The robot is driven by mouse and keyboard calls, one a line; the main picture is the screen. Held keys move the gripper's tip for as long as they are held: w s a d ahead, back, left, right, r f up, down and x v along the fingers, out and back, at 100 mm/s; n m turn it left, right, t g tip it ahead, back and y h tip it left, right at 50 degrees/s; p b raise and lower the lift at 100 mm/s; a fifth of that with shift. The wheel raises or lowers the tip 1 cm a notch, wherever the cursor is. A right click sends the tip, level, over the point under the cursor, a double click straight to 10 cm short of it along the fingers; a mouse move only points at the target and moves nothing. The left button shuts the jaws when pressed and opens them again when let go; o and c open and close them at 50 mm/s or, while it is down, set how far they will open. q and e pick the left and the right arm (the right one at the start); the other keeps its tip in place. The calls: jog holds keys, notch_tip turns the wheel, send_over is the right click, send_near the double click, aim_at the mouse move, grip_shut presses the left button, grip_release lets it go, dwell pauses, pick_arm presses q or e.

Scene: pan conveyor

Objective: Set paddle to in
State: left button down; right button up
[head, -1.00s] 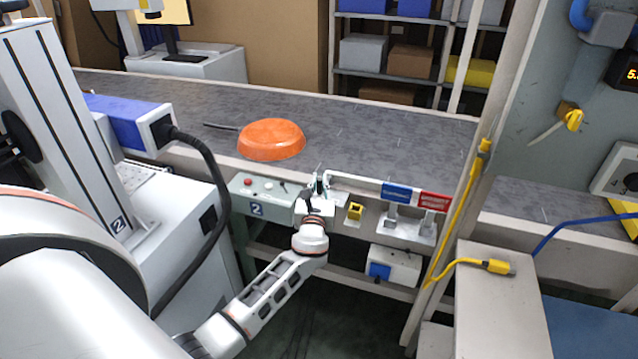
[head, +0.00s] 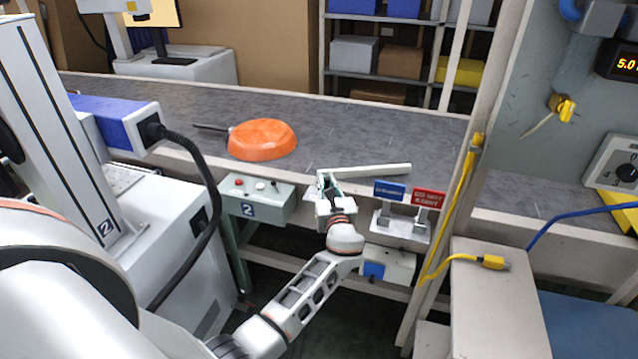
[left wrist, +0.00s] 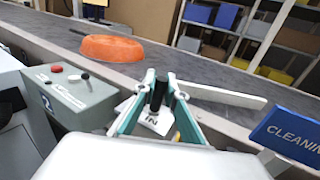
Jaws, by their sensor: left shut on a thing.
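The paddle is a long pale bar (head: 375,170) that reaches from beside my left gripper to the right, over the near part of the grey belt. In the left wrist view the paddle (left wrist: 222,95) runs off to the right behind the fingers. My left gripper (head: 325,188) is at the paddle's left end. In the left wrist view my left gripper (left wrist: 156,90) has its teal fingers shut on a black upright handle (left wrist: 157,96). A white label plate (left wrist: 152,122) with partly hidden lettering lies below the handle. My right gripper is not in view.
An orange upturned pan (head: 262,140) lies on the conveyor belt (head: 350,135), left of the paddle. A control box (head: 258,198) with buttons stands left of my gripper. A blue sign (head: 390,191) and a red sign (head: 428,199) stand close on the right, before a pale post.

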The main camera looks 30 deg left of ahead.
pick_arm(q)
jog(key=shift+w+d+r, duration=0.1)
jog(key=shift+w+d, duration=0.65)
jog(key=shift+d, duration=0.2)
jog(key=c, duration=2.1)
grip_release()
jog(key=shift+w+d, duration=0.1)
jog(key=shift+a, duration=0.2)
jog(key=v, duration=1.2)
